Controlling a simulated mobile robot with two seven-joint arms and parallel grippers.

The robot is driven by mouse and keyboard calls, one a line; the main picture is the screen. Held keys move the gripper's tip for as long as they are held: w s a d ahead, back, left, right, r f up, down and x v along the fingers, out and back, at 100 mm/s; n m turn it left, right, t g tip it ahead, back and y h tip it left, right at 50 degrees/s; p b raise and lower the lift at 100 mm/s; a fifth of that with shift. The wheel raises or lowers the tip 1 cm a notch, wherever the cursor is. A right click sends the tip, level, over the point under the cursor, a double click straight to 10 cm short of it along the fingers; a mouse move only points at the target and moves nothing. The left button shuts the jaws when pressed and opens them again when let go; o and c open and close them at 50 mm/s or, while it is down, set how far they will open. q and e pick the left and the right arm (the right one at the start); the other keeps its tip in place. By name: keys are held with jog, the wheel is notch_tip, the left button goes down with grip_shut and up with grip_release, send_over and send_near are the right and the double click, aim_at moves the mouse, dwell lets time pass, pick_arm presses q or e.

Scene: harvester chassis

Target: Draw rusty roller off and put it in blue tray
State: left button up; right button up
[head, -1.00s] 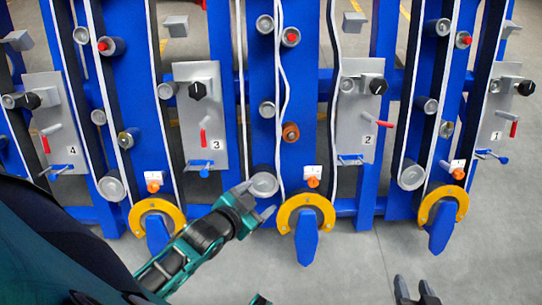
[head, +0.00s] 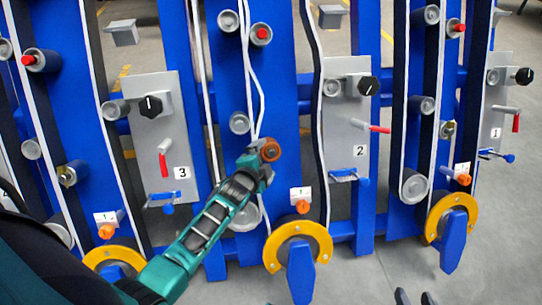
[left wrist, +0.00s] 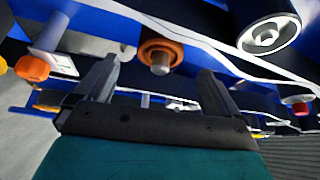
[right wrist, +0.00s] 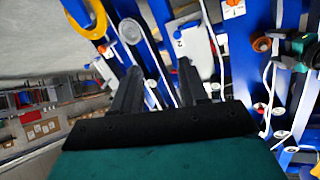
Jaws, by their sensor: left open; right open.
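The rusty roller (head: 270,149) sits on the blue chassis post between panels 3 and 2. It is orange-brown with a paler end. My left gripper (head: 258,158) is right at it in the head view, and partly covers it. In the left wrist view the rusty roller (left wrist: 160,55) shows between the two open fingers (left wrist: 155,80), a little beyond their tips, with nothing gripped. My right gripper (head: 415,298) is open and empty at the bottom edge of the head view, low and away from the chassis. No blue tray is clearly visible.
White belts (head: 257,90) run close beside the rusty roller. A grey roller (head: 240,122) is just up-left of it. Panel 3 (head: 160,135) and panel 2 (head: 347,125) flank the post. The grey floor in front is free.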

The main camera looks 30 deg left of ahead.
aim_at(269, 155)
pick_arm(q)
jog(key=b+x, duration=0.2)
jog(key=x, duration=0.4)
jog(key=shift+w+f+b, duration=0.2)
jog(key=shift+w+b, duration=0.05)
jog(key=shift+b, duration=0.15)
jog(key=shift+b+x, duration=0.35)
jog(key=shift+x, duration=0.45)
jog(key=shift+r, duration=0.1)
pick_arm(e)
jog(key=shift+w+a+f, duration=0.1)
jog(key=shift+a+f, duration=0.25)
jog(key=shift+f, duration=0.2)
jog(key=shift+w+a+f, duration=0.1)
jog(key=shift+a+f, duration=0.25)
jog(key=shift+f, duration=0.2)
pick_arm(q)
jog(key=shift+c, duration=0.4)
